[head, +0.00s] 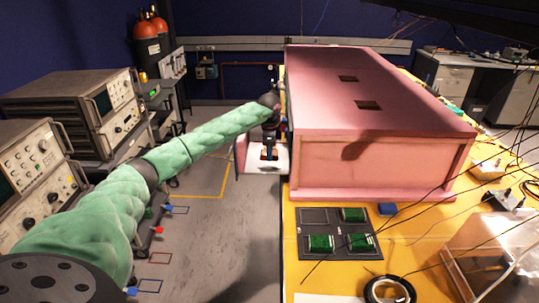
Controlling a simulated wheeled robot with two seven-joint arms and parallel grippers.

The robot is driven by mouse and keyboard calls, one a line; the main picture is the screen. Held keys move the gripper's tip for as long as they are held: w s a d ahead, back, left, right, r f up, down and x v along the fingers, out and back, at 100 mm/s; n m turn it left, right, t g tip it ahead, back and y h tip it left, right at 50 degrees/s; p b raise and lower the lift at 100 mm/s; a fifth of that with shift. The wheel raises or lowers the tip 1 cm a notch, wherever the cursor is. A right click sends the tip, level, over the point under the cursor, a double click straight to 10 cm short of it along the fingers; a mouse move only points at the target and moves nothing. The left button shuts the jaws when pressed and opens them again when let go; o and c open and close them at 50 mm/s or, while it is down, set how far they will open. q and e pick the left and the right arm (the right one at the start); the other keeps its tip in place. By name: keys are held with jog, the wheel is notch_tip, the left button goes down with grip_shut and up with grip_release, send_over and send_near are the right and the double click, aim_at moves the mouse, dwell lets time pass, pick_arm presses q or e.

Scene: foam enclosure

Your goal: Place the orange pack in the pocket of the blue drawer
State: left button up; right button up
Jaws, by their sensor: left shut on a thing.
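My left gripper (269,151) reaches, on its green-sleeved arm, to the left side of the pink foam enclosure (350,125). It points down over a pale, pinkish open drawer or tray (247,166) that sticks out from that side. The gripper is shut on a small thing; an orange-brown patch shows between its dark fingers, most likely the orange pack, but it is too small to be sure. Whether it touches the tray floor I cannot tell. No drawer looks clearly blue here, and no pocket can be made out. My right gripper is not in view.
The enclosure stands on a yellow table (410,240). In front are a dark tray (322,222) with green boards, a small blue block (387,209), a tape roll (389,291) and a clear box (490,265). Thin cables cross the right side. Instruments (75,110) stand left; floor between is open.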

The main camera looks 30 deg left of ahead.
pick_arm(q)
jog(key=shift+f+p, duration=0.4)
jog(key=shift+f, duration=0.9)
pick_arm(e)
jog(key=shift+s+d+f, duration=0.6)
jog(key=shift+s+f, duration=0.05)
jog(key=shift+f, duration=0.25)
pick_arm(q)
jog(key=shift+f, duration=0.1)
jog(key=o, duration=1)
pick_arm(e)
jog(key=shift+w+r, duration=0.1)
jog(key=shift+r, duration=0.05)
